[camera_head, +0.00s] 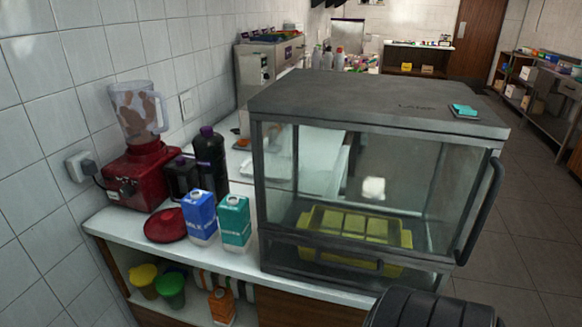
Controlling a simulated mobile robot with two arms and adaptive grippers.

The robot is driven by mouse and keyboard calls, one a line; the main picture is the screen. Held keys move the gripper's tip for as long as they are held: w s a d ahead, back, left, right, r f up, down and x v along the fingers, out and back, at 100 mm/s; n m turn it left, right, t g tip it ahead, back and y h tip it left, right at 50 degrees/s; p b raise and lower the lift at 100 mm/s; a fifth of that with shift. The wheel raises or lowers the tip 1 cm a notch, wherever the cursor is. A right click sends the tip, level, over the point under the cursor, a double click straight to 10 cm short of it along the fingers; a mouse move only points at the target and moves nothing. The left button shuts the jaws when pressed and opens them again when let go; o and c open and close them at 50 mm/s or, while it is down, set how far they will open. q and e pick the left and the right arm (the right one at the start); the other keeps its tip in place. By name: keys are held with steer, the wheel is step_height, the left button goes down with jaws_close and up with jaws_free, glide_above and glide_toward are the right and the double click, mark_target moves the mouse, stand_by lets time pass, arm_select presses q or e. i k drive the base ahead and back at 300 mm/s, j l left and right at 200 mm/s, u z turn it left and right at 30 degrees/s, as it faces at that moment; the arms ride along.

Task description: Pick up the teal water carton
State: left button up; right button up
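The teal carton (235,224) stands upright on the white counter, close to the left side of the glass display case. A blue carton (200,219) printed with "MILK" stands upright just left of it, with a narrow gap or touching; I cannot tell which. The teal carton's front is unobstructed. Neither of my grippers shows. A dark ribbed part at the bottom right edge looks like part of my arm, well to the right of the cartons.
A glass display case (380,103) with a yellow crate (408,240) inside stands right of the cartons. A red blender (141,178), dark bottles (210,160) and a red round item (165,226) stand left and behind. The counter's front edge (215,262) is clear.

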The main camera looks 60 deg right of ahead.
mark_target(234, 212)
steer(key=z, duration=1.35)
